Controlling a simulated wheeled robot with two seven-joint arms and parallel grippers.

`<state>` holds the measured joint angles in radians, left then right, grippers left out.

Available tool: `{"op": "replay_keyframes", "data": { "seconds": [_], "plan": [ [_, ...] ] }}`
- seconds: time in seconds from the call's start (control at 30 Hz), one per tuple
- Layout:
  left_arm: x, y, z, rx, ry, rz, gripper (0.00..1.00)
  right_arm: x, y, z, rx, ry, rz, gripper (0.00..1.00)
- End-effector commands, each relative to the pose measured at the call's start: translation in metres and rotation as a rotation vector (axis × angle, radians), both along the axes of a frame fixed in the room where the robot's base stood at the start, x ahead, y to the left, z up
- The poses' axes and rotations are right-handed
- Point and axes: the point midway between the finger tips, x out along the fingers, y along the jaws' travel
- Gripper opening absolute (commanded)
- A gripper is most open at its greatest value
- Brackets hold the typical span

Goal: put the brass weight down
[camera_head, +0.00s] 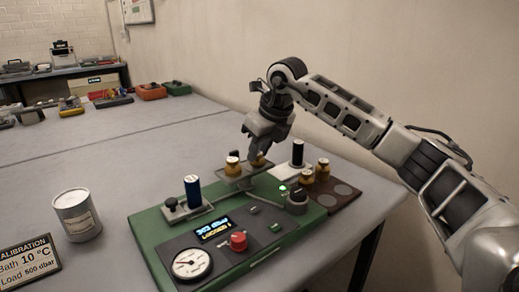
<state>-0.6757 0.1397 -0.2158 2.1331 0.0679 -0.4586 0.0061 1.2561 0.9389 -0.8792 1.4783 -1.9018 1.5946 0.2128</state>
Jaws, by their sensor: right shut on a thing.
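My right gripper (259,150) comes in from the right and points down, shut on a brass weight (258,161). The fingers hide part of this weight. It is over or on a small grey plate (236,182) at the back of the green instrument base (150,232); I cannot tell whether it touches. Another brass weight (232,168) with a pale top stands on that plate, to the left. Two more brass weights (322,169) (308,177) stand by a dark brown board (347,200) with round spots, at the right. My left gripper is not in view.
The base carries a blue cylinder (192,190), a dial (192,263), a lit display (213,228) and a red knob (238,241). A black cylinder (298,153) stands behind. A metal can (77,216) and sign (28,263) are left.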

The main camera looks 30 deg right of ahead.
Motion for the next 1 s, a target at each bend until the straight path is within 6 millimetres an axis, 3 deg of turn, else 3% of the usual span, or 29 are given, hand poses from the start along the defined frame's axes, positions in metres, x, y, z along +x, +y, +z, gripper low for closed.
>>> {"op": "replay_keyframes", "data": {
  "seconds": [0.33, 0.37, 0.43, 0.77, 1.0],
  "plan": [
    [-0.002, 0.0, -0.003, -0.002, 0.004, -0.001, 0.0, 0.0, 0.0, -0.004, 0.0, -0.002, 0.0, 0.0],
    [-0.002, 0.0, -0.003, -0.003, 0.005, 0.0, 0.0, 0.0, 0.0, -0.004, 0.0, -0.001, 0.0, 0.27],
    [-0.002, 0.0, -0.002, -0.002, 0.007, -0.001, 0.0, 0.0, 0.0, -0.004, 0.0, -0.001, 0.0, 0.46],
    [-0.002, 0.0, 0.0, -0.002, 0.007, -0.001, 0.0, 0.0, 0.0, 0.0, 0.001, -0.003, 0.0, 0.46],
    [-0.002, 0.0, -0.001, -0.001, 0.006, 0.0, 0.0, -0.013, -0.002, 0.033, 0.001, -0.008, 0.0, 0.46]
  ]
}}
